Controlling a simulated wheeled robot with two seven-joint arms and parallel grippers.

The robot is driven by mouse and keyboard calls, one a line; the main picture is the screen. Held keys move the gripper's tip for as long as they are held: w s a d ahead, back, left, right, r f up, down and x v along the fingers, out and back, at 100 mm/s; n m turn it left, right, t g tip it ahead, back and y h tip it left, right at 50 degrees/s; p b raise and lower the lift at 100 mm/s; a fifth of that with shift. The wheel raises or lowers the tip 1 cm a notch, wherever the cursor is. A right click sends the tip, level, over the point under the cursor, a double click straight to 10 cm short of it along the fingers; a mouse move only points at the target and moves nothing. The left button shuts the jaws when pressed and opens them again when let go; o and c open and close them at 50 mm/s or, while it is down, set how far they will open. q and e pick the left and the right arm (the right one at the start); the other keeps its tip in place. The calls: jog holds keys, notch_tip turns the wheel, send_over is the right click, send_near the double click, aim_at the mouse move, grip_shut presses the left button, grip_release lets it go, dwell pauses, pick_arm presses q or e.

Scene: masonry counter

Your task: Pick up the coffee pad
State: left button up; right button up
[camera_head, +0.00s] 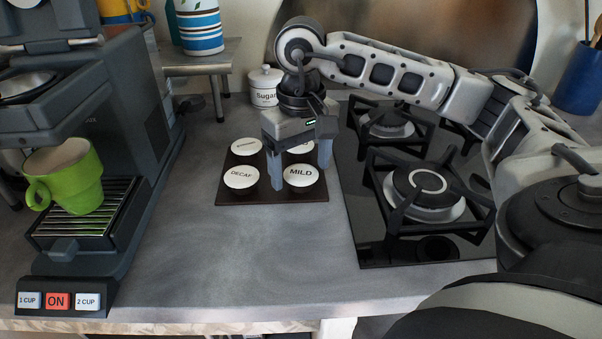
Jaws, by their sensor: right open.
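Several round white coffee pads sit on a dark brown tray (228,196) on the counter. The front left pad reads DECAF (240,177) and the front right pad reads MILD (300,174). A back left pad (246,146) has a label too small to read. A back right pad (301,148) is partly hidden by my gripper. My right gripper (300,172) is open and points down over the tray, with one finger between the two front pads and the other at the right, behind the MILD pad. I cannot tell whether it touches a pad. My left gripper is not in view.
A grey coffee machine (158,110) with a green cup (66,177) on its drip grille stands at the left. A black gas stove (376,235) is right of the tray. A sugar jar (264,87) stands behind. The counter in front of the tray is clear.

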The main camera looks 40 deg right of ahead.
jog(key=c, duration=1)
jog(key=shift+c, duration=0.2)
jog(key=shift+r, duration=0.15)
